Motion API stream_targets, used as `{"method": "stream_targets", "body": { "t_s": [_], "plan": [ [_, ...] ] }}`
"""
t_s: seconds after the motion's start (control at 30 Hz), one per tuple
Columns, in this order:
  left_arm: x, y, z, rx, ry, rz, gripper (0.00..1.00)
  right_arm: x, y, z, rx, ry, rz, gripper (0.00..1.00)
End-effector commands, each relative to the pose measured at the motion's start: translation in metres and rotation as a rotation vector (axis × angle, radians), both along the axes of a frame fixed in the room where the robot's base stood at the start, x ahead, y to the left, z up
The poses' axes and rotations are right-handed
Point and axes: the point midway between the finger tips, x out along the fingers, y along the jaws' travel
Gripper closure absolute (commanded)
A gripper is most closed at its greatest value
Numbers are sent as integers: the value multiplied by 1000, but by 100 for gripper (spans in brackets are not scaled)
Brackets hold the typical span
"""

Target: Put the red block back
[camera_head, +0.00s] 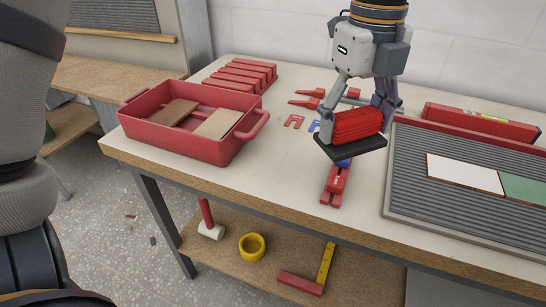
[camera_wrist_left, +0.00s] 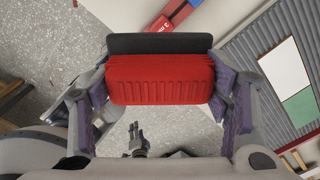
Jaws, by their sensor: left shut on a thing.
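The red block (camera_head: 357,124) has a ribbed red top and a flat black base plate. My left gripper (camera_head: 360,112) comes down from the top of the head view and is shut on the red block, holding it above the table. In the left wrist view the red block (camera_wrist_left: 160,80) sits between the two fingers of the left gripper (camera_wrist_left: 161,92), black plate on the far side. A small dark pronged shape (camera_wrist_left: 138,140) low in that view may be my right gripper; its state is unclear.
A red tray (camera_head: 180,149) with tan tiles stands at the table's left. Red ribbed pieces (camera_head: 241,75) lie behind it. A red level (camera_head: 480,122) and a ridged grey panel (camera_head: 410,160) with tiles are right. A red tool (camera_head: 335,185) lies below the block. A shelf holds yellow tape (camera_head: 252,247).

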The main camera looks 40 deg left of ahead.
Motion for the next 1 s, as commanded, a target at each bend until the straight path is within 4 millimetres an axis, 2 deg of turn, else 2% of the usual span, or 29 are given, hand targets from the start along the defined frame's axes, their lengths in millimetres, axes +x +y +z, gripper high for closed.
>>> {"method": "stream_targets", "body": {
  "t_s": [0.07,0.17,0.37,0.4,0.5,0.63,0.73,0.87,1.0],
  "plan": [
    [1,6,-2,0,0,-2,62,0,0,0,0,-1,-1,60],
    [7,30,-14,-3,2,1,62,1,0,0,0,-2,-1,60],
    [22,92,-44,-3,3,2,62,0,0,0,0,0,-1,60],
    [23,98,-55,-2,6,0,62,-1,0,-1,-1,4,-1,60],
    [27,112,-73,-1,4,-1,62,-3,0,-3,-1,9,-1,60],
    [30,123,-86,-1,3,-1,62,-4,0,-4,-1,13,-1,60],
    [32,137,-105,-1,5,-1,62,-6,0,-6,0,20,-1,60],
    [32,136,-127,1,3,-3,62,-7,0,-7,0,25,-1,60],
    [33,135,-130,1,-3,-3,62,-7,0,-6,0,24,-1,60]
  ]
}}
